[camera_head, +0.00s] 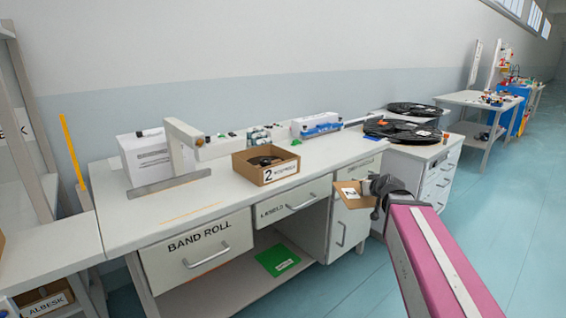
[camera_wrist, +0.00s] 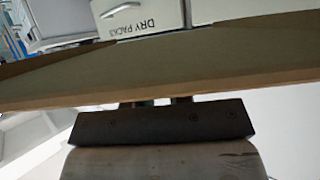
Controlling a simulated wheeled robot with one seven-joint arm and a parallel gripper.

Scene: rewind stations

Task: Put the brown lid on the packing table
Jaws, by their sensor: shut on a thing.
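My gripper (camera_head: 374,196) is shut on the brown lid (camera_head: 349,194), a flat cardboard piece with a white label. It holds the lid in the air in front of the cabinet at the right end of the packing table (camera_head: 140,222). In the wrist view the lid (camera_wrist: 160,84) spans the whole width in front of the gripper's dark body, and it hides the fingertips. The packing table is a long white bench with drawers. An open brown box (camera_head: 244,172) marked 2 stands on it, with a dark thing inside.
On the table stand a white box (camera_head: 147,158), a sealer-like device (camera_head: 182,150) and a blue-and-white carton (camera_head: 316,124). Black reels (camera_head: 402,131) lie on the cabinet at the right. The table's front edge is clear left of the brown box. Open floor (camera_head: 500,225) lies at the right.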

